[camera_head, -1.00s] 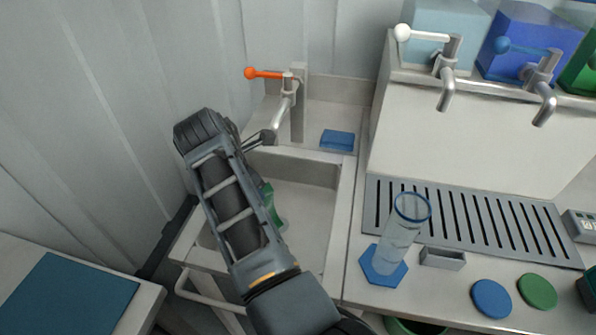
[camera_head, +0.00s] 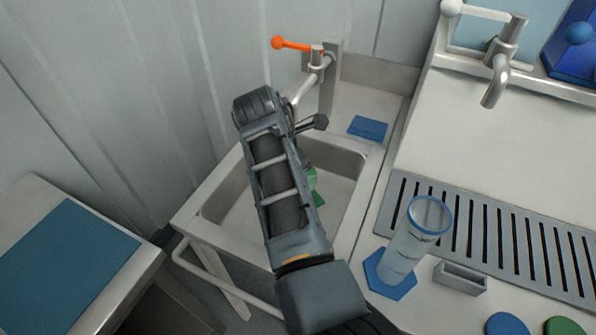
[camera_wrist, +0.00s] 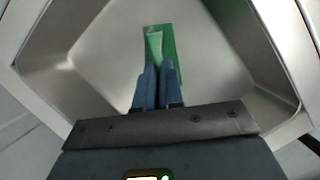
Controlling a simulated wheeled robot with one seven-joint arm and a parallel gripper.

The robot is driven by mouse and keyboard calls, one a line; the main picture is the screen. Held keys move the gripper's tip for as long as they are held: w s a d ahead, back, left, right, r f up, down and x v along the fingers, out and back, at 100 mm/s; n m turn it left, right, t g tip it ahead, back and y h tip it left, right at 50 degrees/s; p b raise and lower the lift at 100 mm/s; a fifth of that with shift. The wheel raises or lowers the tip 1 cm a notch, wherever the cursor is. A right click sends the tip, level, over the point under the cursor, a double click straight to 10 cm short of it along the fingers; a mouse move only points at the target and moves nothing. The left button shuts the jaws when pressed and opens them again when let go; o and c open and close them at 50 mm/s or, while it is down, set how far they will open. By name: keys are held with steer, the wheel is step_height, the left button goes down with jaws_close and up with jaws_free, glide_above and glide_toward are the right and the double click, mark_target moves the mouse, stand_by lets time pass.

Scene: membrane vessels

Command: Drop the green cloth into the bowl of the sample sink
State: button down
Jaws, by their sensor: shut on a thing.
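The green cloth (camera_wrist: 169,48) is pinched between the two blue fingertips of my gripper (camera_wrist: 157,72), which is shut on it. In the wrist view it hangs beyond the fingertips, with the grey bowl of the sample sink (camera_wrist: 95,75) behind it. In the head view, part of the cloth (camera_head: 312,180) shows at the right side of my arm, over the sink bowl (camera_head: 342,172). My arm hides the fingertips there. I cannot tell whether the cloth touches the bowl floor.
An orange-handled tap (camera_head: 322,62) stands behind the bowl. A blue sponge-like block (camera_head: 367,128) lies on the back ledge. To the right, a clear cylinder (camera_head: 405,250) stands on a blue base beside a slotted drain grate (camera_head: 480,235). A side table (camera_head: 60,205) is at left.

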steer(key=shift+f+b, duration=0.95)
steer(key=shift+f, duration=0.1)
jaws_free()
step_height(320, 180, up, 6)
steer(key=a+g+y+p, duration=0.1)
steer(key=p, duration=0.5)
steer(key=shift+s+y, duration=0.3)
steer(key=shift+y, duration=0.1)
stand_by(0.6)
steer(key=shift+r, duration=0.15)
